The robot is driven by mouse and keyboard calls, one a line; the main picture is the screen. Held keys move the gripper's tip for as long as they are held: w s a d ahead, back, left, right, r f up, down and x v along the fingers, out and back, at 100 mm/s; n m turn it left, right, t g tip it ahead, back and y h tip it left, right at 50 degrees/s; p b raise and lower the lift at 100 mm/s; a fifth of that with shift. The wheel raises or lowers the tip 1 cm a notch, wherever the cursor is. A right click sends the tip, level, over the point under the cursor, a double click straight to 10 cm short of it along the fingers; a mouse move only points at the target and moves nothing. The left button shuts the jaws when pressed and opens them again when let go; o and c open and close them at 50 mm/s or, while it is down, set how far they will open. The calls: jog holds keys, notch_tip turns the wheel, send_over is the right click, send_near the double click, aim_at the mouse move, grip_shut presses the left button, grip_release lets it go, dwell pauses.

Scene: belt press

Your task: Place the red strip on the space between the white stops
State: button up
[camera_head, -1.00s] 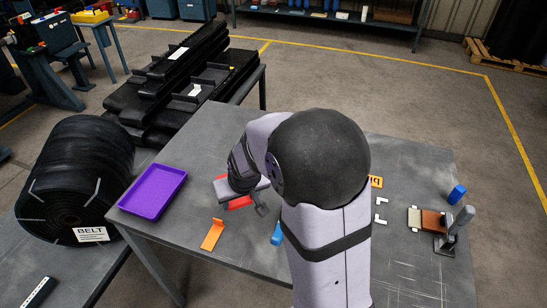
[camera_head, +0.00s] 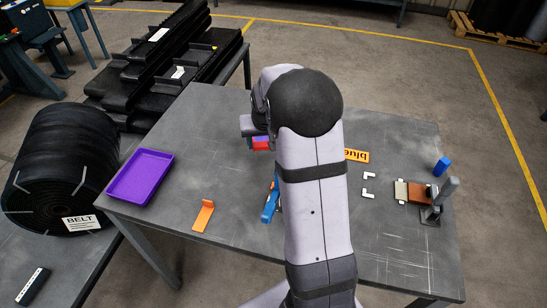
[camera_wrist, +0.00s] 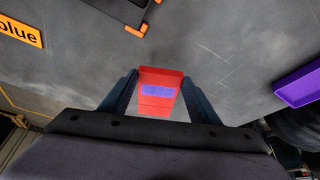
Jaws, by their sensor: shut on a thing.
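The red strip (camera_head: 261,143) shows just past my arm in the head view, partly hidden by it. In the wrist view the red strip (camera_wrist: 160,80) stands between the two dark fingers of my gripper (camera_wrist: 160,98), with a purple-blue patch on its face. My gripper is shut on it. The white stops are two L-shaped pieces, one farther back (camera_head: 369,175) and one nearer (camera_head: 368,193), on the table right of my arm in the head view. The space between them is bare.

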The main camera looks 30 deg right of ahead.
jog(key=shift+f+p, duration=0.95)
jog(key=shift+f, duration=3.05)
jog(key=shift+f, duration=0.1)
jog(key=o, duration=1.2)
jog(key=shift+c, duration=0.2)
jog(key=shift+s+a+r, duration=0.1)
jog(key=shift+s+r, duration=0.05)
jog(key=shift+r, duration=0.5)
jog(key=shift+o, duration=0.4)
jog(key=b+v, duration=0.2)
jog(key=v, duration=0.8)
jog(key=shift+s+r, duration=0.25)
jog(key=shift+r, duration=0.1)
